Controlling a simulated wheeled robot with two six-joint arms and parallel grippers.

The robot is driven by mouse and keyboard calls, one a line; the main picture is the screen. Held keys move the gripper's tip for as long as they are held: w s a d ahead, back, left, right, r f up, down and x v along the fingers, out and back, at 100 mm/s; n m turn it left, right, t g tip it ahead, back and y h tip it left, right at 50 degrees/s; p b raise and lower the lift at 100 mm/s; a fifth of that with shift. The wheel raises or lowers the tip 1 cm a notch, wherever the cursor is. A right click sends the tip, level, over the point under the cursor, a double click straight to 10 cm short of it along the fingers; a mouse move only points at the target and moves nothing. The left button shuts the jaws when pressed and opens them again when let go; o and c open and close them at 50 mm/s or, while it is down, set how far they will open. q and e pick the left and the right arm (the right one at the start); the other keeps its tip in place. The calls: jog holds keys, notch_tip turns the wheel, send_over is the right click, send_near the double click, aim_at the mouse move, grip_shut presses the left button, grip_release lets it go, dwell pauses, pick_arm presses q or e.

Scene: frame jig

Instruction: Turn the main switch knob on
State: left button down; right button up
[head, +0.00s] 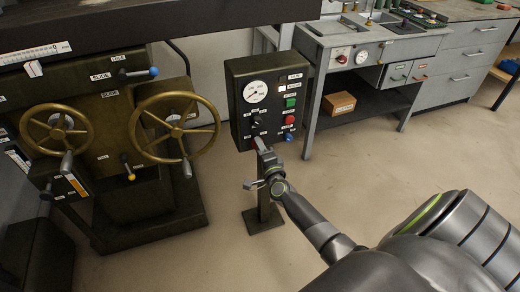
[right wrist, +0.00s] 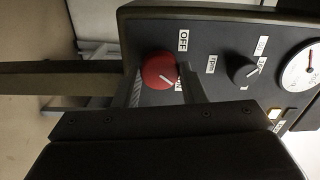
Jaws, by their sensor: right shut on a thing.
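The main switch knob is red (right wrist: 158,70) and sits on the dark control panel (head: 238,92), at its lower left in the head view. My right gripper (head: 259,145) reaches up to it from below. In the right wrist view its two fingers stand on either side of the knob, and it is shut on the knob. The knob's white pointer line slants toward the partly hidden ON label (right wrist: 180,84), away from the OFF label (right wrist: 183,40). My left gripper is not in view.
The panel also carries a gauge (head: 256,92), a black selector (right wrist: 244,75), a green button (head: 290,103), a red button (head: 290,119) and a blue one (head: 289,136). A machine with brass handwheels (head: 176,132) stands left. A grey workbench (head: 345,50) stands behind. The floor between is clear.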

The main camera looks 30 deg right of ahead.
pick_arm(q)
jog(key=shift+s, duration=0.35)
pick_arm(e)
jog(key=shift+m, duration=0.6)
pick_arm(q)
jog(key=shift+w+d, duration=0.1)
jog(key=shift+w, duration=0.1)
pick_arm(e)
jog(key=o, duration=1)
jog(key=v, duration=1.7)
jog(key=shift+s+a, duration=0.15)
jog(key=shift+s, duration=0.05)
